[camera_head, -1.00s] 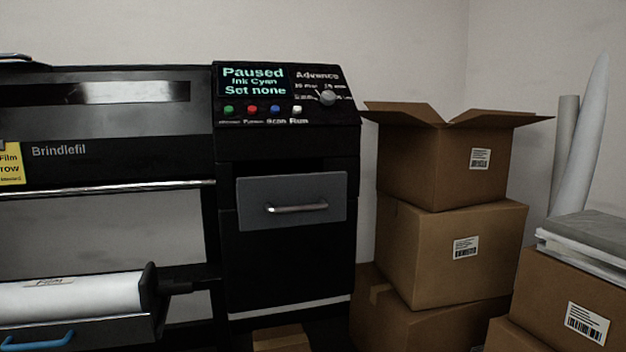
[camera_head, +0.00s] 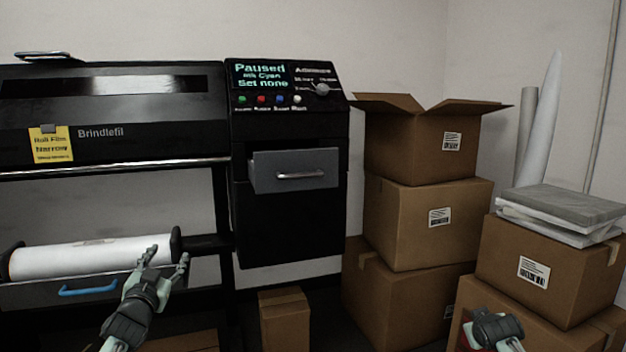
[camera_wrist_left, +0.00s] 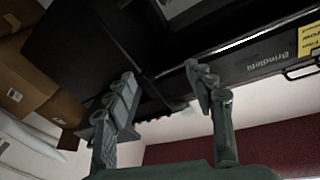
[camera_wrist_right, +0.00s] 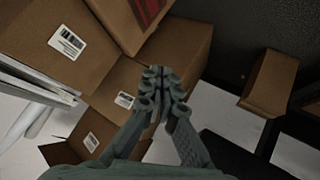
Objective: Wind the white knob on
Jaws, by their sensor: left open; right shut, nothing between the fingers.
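The pale knob (camera_head: 321,88) sits at the right of the printer's sloped control panel (camera_head: 285,75), below the word "Advance". Nothing touches it. The screen (camera_head: 259,75) reads "Paused", "Ink Cyan" and "Set none". My left gripper (camera_head: 168,257) is open and empty, low in front of the white film roll (camera_head: 95,257), well below and left of the knob. Its spread fingers show in the left wrist view (camera_wrist_left: 165,85). My right gripper (camera_head: 495,325) is at the bottom right before the boxes. Its fingers are together and empty in the right wrist view (camera_wrist_right: 160,82).
Green, red, blue and white buttons (camera_head: 297,99) line the panel left of the knob. A grey drawer (camera_head: 296,170) with a handle juts out below. Stacked cartons (camera_head: 428,220) stand right of the printer, the top one open. A small carton (camera_head: 285,318) stands on the floor.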

